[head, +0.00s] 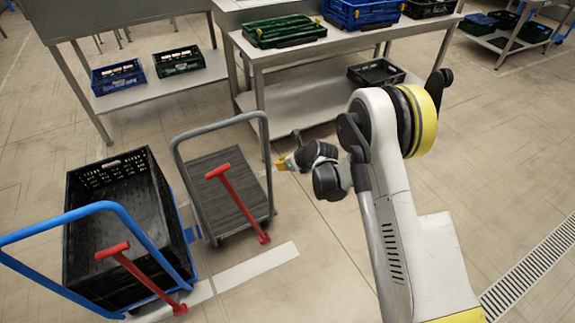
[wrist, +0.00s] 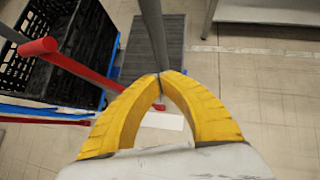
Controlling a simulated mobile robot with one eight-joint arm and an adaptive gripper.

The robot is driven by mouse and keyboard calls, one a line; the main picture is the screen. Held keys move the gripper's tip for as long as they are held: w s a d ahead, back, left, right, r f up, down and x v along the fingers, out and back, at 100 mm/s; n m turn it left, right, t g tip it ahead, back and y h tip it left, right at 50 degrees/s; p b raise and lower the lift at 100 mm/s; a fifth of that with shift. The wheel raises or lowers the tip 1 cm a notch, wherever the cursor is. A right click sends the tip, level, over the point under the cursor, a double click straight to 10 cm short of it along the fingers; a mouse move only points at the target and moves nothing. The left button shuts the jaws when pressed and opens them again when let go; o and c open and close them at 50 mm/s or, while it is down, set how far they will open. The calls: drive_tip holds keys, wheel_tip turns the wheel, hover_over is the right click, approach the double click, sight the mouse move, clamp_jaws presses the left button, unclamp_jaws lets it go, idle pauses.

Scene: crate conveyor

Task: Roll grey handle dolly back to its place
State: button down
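The grey handle dolly (head: 228,196) stands on the floor left of my arm, with a dark ribbed deck and a grey tube handle. It bears no crate. In the wrist view its deck (wrist: 158,45) lies beyond my fingers, with the handle's near post (wrist: 151,22) running down to the fingertips. My gripper (head: 280,163) is beside the right post of the handle. In the wrist view my yellow fingers (wrist: 161,74) come together at that post and appear shut on it. The exact contact is partly hidden by the fingertips.
A blue handle dolly (head: 108,207) with a black crate (head: 150,180) stands close on the left. Red bars (head: 236,200) stand at both dollies. Steel tables (head: 262,62) with crates are behind. Floor markings (head: 256,266) lie in front; a floor grate (head: 530,265) is at right.

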sight(268, 158)
drive_tip(key=w+a, duration=0.1)
drive_tip(key=w+a+f+b, duration=0.1)
drive_tip(key=shift+w+a+f+b, duration=0.2)
drive_tip(key=shift+w+a+b, duration=0.1)
drive_tip(key=shift+w+a, duration=0.1)
drive_tip(key=shift+w+a+r, duration=0.15)
drive_tip(key=shift+w+a, duration=0.25)
drive_tip(key=shift+a, duration=0.05)
